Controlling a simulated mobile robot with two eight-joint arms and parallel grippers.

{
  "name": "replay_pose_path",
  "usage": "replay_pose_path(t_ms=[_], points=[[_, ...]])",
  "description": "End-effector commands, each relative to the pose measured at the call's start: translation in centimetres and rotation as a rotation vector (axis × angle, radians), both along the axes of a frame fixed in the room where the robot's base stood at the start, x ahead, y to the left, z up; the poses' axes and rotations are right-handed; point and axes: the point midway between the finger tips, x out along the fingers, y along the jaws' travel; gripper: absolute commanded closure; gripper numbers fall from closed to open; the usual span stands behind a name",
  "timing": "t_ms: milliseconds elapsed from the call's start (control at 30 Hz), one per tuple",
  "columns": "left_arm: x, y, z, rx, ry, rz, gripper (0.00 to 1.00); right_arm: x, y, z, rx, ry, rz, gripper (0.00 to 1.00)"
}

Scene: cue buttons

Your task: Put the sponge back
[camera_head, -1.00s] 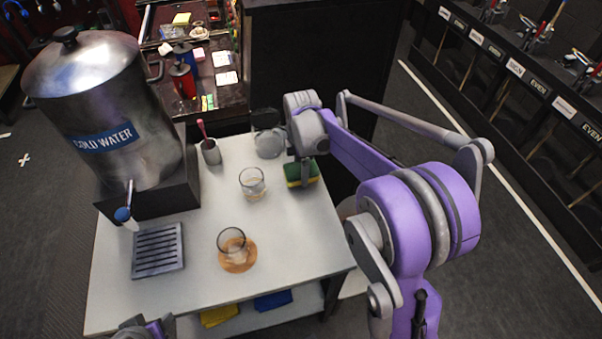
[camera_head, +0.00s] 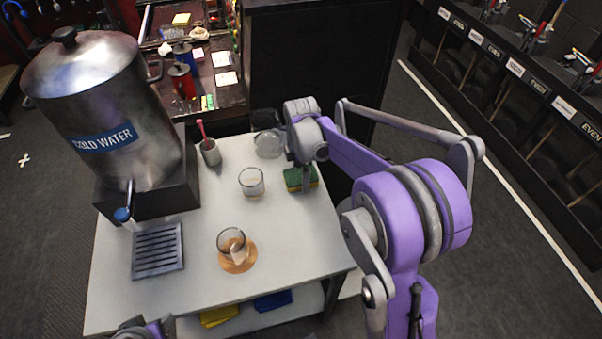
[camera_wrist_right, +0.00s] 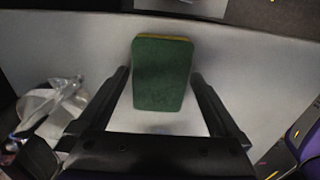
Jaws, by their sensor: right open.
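The sponge (camera_head: 292,180), green on top with yellow beneath, lies on the white table near its right back edge. My right gripper (camera_head: 305,187) is over it. In the right wrist view the sponge (camera_wrist_right: 162,80) sits between the two open fingers of the right gripper (camera_wrist_right: 160,74), with a gap on each side. My left gripper (camera_head: 145,330) shows only in part at the bottom edge of the head view, and its jaws are cut off.
A clear glass (camera_head: 252,182) stands left of the sponge. Another glass (camera_head: 232,243) stands on an orange coaster (camera_head: 238,266) nearer the front.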

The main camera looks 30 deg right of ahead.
Motion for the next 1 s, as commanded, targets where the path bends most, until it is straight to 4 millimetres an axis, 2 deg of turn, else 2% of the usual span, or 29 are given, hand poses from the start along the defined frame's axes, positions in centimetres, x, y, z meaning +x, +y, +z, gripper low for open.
replay_pose_path(t_ms=[400, 600, 733, 867, 1000], points=[[0.2, 0.0, 0.7, 0.000, -0.004, 0.000, 0.50, 0.0, 0.0, 8.4, 0.000, 0.000, 0.000, 0.00], [0.3, 0.0, 0.9, 0.000, -0.005, 0.000, 0.50, 0.0, 0.0, 11.1, 0.000, 0.000, 0.000, 0.00], [0.3, 0.0, 1.0, 0.000, -0.005, 0.000, 0.50, -0.4, 0.3, 11.8, -0.002, -0.009, -0.025, 0.00], [0.3, 0.0, 1.0, 0.000, -0.005, 0.000, 0.50, -2.7, 1.9, 12.2, -0.006, -0.057, -0.159, 0.00], [0.3, 0.0, 1.0, 0.000, -0.005, 0.000, 0.50, -7.2, 4.7, 11.9, 0.012, -0.155, -0.429, 0.00]])
